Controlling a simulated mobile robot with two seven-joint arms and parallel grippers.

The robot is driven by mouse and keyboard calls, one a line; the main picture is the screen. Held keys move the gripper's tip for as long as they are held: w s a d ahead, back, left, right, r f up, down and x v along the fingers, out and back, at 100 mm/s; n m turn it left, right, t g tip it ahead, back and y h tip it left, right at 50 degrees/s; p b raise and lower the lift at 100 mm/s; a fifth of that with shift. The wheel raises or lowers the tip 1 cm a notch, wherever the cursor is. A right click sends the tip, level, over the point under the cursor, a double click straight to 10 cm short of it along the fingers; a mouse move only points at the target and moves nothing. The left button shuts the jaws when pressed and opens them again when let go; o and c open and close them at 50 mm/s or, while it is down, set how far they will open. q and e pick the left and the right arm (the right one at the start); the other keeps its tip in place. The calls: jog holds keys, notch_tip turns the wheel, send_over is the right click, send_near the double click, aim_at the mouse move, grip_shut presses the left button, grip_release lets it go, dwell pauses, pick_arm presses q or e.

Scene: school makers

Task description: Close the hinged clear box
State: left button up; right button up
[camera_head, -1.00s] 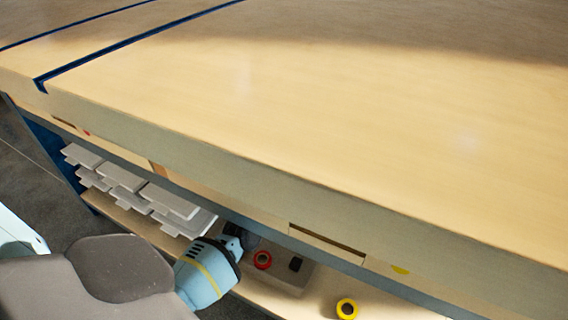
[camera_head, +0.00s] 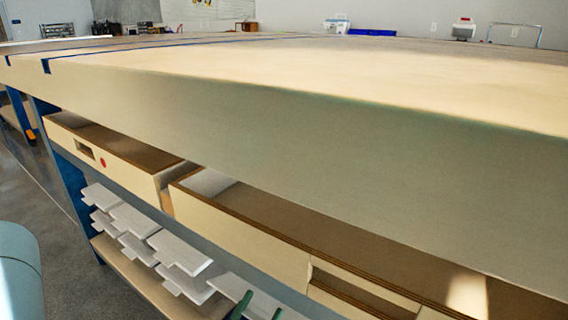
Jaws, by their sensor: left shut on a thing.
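No hinged clear box can be made out in the head view. At the bottom edge are two narrow dark green tips, which look like the fingertips of my left gripper (camera_head: 258,309). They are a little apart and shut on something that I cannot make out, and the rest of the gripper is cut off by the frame. They are in front of the bench's lower shelf, just right of the pale trays. A light blue part of my arm shows at the lower left. My right gripper is not in view.
A long wooden bench (camera_head: 210,115) crosses the view, its visible top mostly bare. Below are drawers (camera_head: 110,155) and several pale trays (camera_head: 180,250) on a lower shelf. Grey floor (camera_head: 45,205) is open at left. A white-and-blue container (camera_head: 336,25) is far back.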

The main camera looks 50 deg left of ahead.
pick_arm(q)
jog(key=f+b, duration=0.1)
jog(key=s+f, duration=0.1)
jog(key=f, duration=0.1)
jog(key=s+f+b, duration=0.1)
jog(key=f, duration=0.1)
jog(key=shift+s+d+b, duration=0.25)
jog(key=shift+b, duration=0.1)
jog(key=shift+s+f+b, duration=0.2)
jog(key=shift+f+b, duration=0.15)
jog(key=shift+f, duration=0.15)
jog(key=shift+a+f, duration=0.1)
jog(key=shift+f, duration=0.15)
jog(key=o, duration=1.4)
